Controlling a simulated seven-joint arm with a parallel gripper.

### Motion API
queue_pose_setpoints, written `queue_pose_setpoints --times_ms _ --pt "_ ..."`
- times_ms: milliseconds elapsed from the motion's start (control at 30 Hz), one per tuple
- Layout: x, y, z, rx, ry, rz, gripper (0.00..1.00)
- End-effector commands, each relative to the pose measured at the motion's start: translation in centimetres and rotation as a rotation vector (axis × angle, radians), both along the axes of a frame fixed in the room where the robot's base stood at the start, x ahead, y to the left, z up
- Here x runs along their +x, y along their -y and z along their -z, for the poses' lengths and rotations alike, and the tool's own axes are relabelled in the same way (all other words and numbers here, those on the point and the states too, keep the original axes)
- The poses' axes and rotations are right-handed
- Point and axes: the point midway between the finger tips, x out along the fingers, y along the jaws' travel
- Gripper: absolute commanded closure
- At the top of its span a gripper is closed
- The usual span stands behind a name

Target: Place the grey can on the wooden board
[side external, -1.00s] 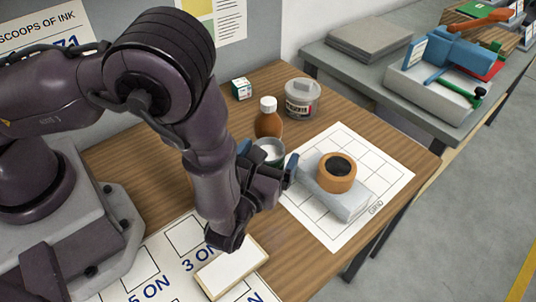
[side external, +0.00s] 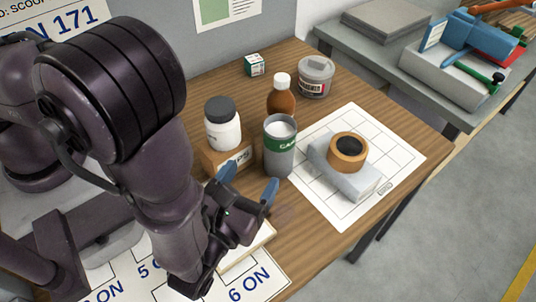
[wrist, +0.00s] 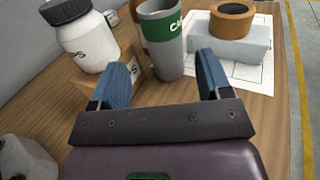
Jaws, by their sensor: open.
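The grey can (side external: 280,153), with a green label band and an open pale top, stands upright on the wooden table. It also stands in the wrist view (wrist: 166,58), just beyond my fingers. My gripper (side external: 248,183) is open and empty, in front and to the left of the can in the side view. Its two blue fingers (wrist: 162,78) are spread wide in the wrist view. A flat board with a pale top and wooden edge (side external: 250,246) lies behind my wrist at the table's front; my arm hides much of it.
A white jar with a dark lid (side external: 222,125) stands on a wooden box (side external: 235,158) left of the can. A brown bottle (side external: 281,98) and a grey tub (side external: 316,77) are behind. An orange roll (side external: 348,150) sits on a grey block (side external: 345,178) on a gridded sheet (side external: 400,150).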

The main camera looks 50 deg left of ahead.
Motion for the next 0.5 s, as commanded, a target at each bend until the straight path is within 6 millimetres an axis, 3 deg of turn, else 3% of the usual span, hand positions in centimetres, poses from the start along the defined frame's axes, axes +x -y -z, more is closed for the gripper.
queue_pose_setpoints --times_ms 367,500 --pt "0.0 -0.2 0.3 0.011 -0.003 -0.001 0.29" --pt "1.4 0.4 1.5 -0.014 0.052 -0.071 0.29"
